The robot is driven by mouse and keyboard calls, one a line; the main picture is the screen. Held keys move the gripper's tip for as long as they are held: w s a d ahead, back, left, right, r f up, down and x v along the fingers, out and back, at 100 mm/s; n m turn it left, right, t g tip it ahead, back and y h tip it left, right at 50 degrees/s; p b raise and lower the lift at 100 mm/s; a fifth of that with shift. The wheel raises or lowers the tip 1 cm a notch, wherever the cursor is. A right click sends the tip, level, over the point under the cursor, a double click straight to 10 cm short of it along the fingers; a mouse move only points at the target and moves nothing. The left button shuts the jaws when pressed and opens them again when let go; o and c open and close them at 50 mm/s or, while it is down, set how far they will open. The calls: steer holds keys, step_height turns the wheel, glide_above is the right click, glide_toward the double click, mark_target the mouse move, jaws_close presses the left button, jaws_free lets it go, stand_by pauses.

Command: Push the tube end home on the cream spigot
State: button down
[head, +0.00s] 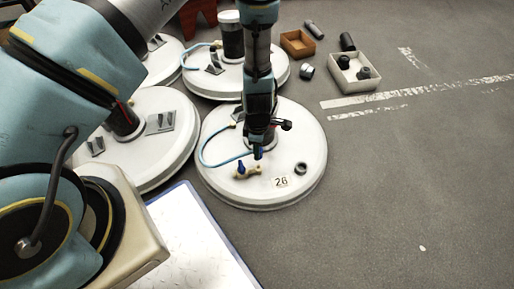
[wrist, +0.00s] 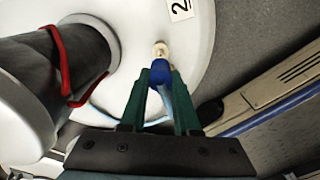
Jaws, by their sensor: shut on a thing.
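My gripper (head: 258,153) is over the round white tank lid marked 26 (head: 303,190). In the wrist view my gripper (wrist: 161,78) has its green fingers shut on the blue tube end (wrist: 159,70). The light blue tube (head: 207,157) loops to the left across the lid. The cream spigot (head: 254,170) stands on the lid just by the tube end; in the wrist view the cream spigot (wrist: 160,49) shows directly beyond the blue end. The two look in line and close, but I cannot tell how far the end is on. A small blue lever sits left of the spigot.
A dark post with a red band (wrist: 85,60) rises close on the left in the wrist view. Other round lids stand behind and left. A cream box (head: 354,84) and a brown box (head: 297,50) are at the back. Floor on the right is clear.

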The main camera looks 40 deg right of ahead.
steer(key=shift+f, duration=0.15)
steer(key=shift+f+b, duration=1.25)
steer(key=shift+f, duration=0.95)
steer(key=shift+r+p, duration=0.1)
steer(key=shift+p, duration=0.4)
steer(key=shift+f, duration=0.35)
steer(key=shift+f+b, duration=0.6)
steer(key=shift+f, duration=0.35)
steer(key=c, duration=0.6)
jaws_free()
steer(key=shift+o, duration=0.5)
